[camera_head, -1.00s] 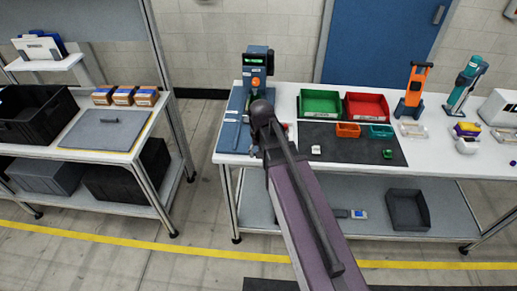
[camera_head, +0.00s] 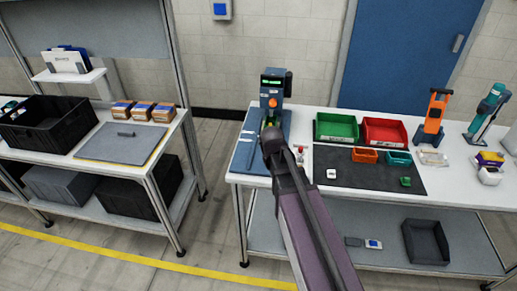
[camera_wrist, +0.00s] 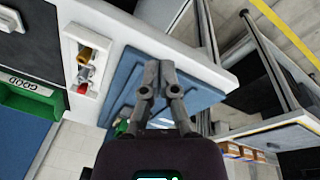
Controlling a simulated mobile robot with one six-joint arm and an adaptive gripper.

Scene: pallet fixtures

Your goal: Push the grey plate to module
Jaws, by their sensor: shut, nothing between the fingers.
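A flat grey plate (camera_head: 112,146) with a dark handle lies on the left bench, over a yellow-edged area. A blue module (camera_head: 276,84) with a green display and an orange knob stands at the back of a blue base (camera_head: 249,150) on the right bench. My arm's end is in front of the module and covers part of the base; my fingers are hidden there in the head view. In the wrist view my gripper (camera_wrist: 158,72) is shut and empty, with its tips over the blue base (camera_wrist: 201,92). I cannot tell whether they touch it.
Green (camera_head: 337,128) and red (camera_head: 385,132) bins stand right of the module, behind a dark mat (camera_head: 345,178) with small parts. A black crate (camera_head: 45,122) and several small boxes (camera_head: 141,111) sit on the left bench. A floor gap separates the benches.

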